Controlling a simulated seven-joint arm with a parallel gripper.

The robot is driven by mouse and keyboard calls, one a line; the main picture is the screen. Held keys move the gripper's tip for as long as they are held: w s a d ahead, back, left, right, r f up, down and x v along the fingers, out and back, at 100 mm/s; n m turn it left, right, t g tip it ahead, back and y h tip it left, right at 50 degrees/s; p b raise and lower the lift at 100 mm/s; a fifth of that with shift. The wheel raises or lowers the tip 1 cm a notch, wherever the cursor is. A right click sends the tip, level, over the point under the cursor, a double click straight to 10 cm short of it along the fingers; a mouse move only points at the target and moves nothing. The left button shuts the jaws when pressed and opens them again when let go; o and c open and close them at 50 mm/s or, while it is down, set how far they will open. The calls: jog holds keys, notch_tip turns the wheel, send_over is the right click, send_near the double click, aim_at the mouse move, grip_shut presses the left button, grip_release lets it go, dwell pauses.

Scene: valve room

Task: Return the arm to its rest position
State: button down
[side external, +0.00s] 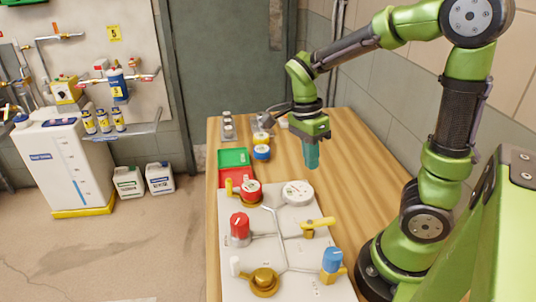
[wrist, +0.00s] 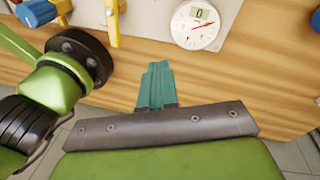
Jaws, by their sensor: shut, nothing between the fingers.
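My green arm reaches in from the right in the side external view. My gripper (side external: 311,163) has teal fingers pointing down, above the wooden table and apart from everything on it. In the wrist view my gripper (wrist: 157,70) shows with its teal fingers together and nothing between them. The wooden table (side external: 345,165) lies below, with bare wood under the fingers.
A white valve board (side external: 285,225) carries a round gauge (side external: 298,193), a red knob (side external: 240,225), a blue knob (side external: 332,260) and a yellow lever (side external: 317,224). A green tray (side external: 234,157) and red tray (side external: 228,177) lie beyond. The table's right side is clear.

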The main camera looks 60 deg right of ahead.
jog(key=s+a+r+n+t+y, duration=0.2)
jog(key=a+r+n+t, duration=0.7)
jog(key=n, duration=1)
jog(key=shift+a, duration=0.35)
jog(key=shift+s, duration=0.1)
